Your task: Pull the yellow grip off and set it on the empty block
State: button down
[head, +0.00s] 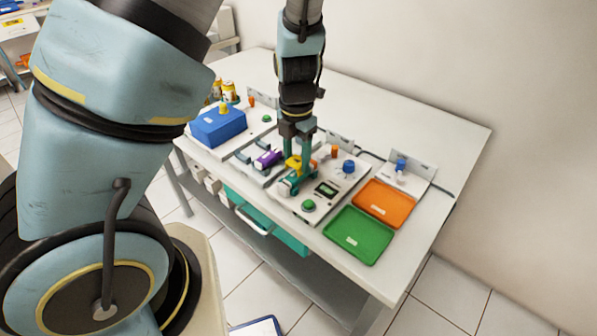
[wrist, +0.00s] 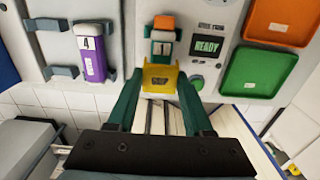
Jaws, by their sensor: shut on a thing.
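The yellow grip (wrist: 160,78) is between the green fingertips of my gripper (wrist: 160,84), which is shut on it. In the head view my gripper (head: 297,160) points down over the white panel, with the yellow grip (head: 293,164) low between its fingers. I cannot tell which thing is the empty block; empty grey brackets (wrist: 61,72) show at the left.
A purple block (wrist: 94,65) sits in brackets left of my gripper. The READY display (wrist: 207,46) and a green button (head: 309,205) are close on the right. A blue box (head: 218,126) stands at left.

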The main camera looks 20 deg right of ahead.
jog(key=shift+r, duration=0.1)
jog(key=shift+r+p, duration=1.95)
jog(key=shift+p, duration=0.55)
